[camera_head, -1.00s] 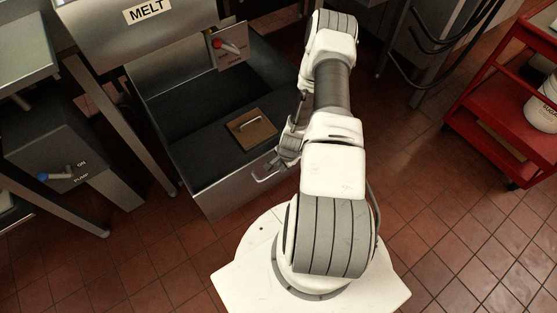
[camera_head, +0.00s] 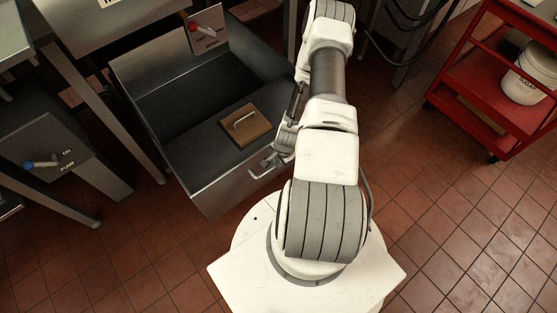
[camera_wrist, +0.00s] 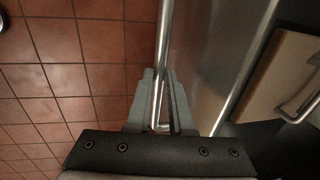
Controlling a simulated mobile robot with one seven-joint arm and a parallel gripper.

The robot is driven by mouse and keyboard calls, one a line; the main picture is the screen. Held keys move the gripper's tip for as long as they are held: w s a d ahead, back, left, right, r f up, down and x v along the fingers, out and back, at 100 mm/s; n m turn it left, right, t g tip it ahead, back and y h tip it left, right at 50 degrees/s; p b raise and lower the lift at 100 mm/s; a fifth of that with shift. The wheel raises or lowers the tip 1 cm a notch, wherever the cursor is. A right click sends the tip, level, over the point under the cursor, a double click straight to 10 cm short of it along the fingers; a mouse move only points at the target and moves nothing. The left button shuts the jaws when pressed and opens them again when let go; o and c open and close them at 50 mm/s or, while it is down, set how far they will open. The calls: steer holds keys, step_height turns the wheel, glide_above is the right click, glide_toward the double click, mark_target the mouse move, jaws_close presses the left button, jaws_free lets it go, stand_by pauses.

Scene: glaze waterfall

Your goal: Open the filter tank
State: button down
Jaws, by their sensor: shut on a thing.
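The filter tank (camera_head: 213,188) is a grey metal open-topped drawer. It stands pulled well out from under the metal unit, and its dark inside shows. A bar handle (camera_head: 262,172) sits on its front wall; in the wrist view the handle (camera_wrist: 165,45) runs as a bright rod between my fingers. My gripper (camera_wrist: 161,100) is shut on this handle. In the head view my gripper (camera_head: 281,158) is partly hidden by my own arm. A brown block with a metal handle (camera_head: 246,127) lies inside the tank; it also shows in the wrist view (camera_wrist: 285,75).
A blue-handled pump box (camera_head: 55,155) and table legs stand at left. A red cart (camera_head: 480,75) with a white bucket (camera_head: 527,85) stands at right. Tiled floor (camera_head: 430,230) is clear in front and at right.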

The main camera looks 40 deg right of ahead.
steer(key=shift+s+f, duration=0.1)
steer(key=shift+s, duration=0.05)
steer(key=c, duration=0.8)
jaws_free()
steer(key=s+r+p, duration=0.3)
steer(key=r+p, duration=0.2)
steer(key=r, duration=1.2)
steer(key=shift+p, duration=0.3)
steer(key=shift+d+r, duration=0.1)
